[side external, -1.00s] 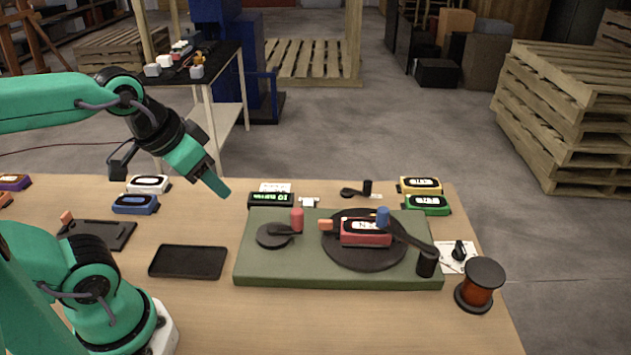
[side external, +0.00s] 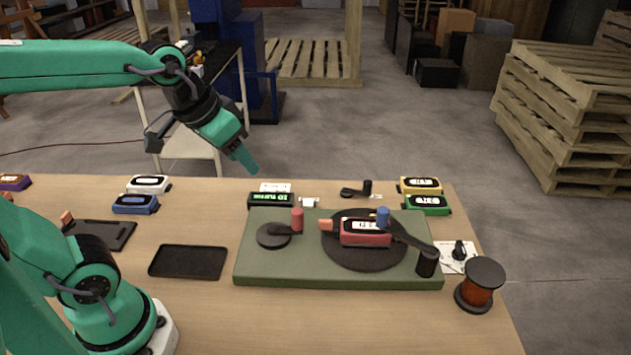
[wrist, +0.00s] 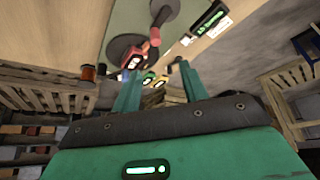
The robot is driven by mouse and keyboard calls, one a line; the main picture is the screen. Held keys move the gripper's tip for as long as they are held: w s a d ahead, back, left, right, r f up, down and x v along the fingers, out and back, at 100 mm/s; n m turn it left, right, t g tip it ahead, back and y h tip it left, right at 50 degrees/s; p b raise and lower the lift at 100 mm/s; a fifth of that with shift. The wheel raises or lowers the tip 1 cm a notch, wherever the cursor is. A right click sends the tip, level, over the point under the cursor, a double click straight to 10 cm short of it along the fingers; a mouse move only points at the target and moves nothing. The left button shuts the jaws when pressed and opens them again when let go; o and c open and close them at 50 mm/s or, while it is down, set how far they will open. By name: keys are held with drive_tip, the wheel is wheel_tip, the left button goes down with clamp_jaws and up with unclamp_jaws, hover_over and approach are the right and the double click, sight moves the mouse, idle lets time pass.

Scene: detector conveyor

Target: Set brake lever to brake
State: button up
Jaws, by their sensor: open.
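No lever can be read as marked brake. A red-knobbed lever (side external: 297,219) sits on a small dark disc (side external: 270,238) on the green board (side external: 300,273). A small black lever (side external: 352,192) lies behind the board. My gripper (side external: 247,163) is open and empty, high above the table's back edge, left of and behind the board. In the wrist view, the red-knobbed lever (wrist: 154,36) shows beyond the spread fingers (wrist: 158,80).
A red device (side external: 365,234) sits on the turntable. A dark display box (side external: 270,199), yellow box (side external: 420,186) and green box (side external: 427,205) stand behind the board. A copper spool (side external: 479,285) stands at front right. A black tray (side external: 188,262) is left of the board.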

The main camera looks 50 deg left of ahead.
drive_tip(key=w, duration=1)
drive_tip(key=g, duration=0.1)
approach(368, 182)
drive_tip(key=f, duration=0.2)
drive_tip(key=shift+w+f, duration=0.3)
drive_tip(key=shift+w, duration=0.15)
drive_tip(key=shift+f, duration=0.1)
drive_tip(key=shift+x, duration=3.8)
drive_tip(key=shift+w+a, duration=0.1)
clamp_jaws()
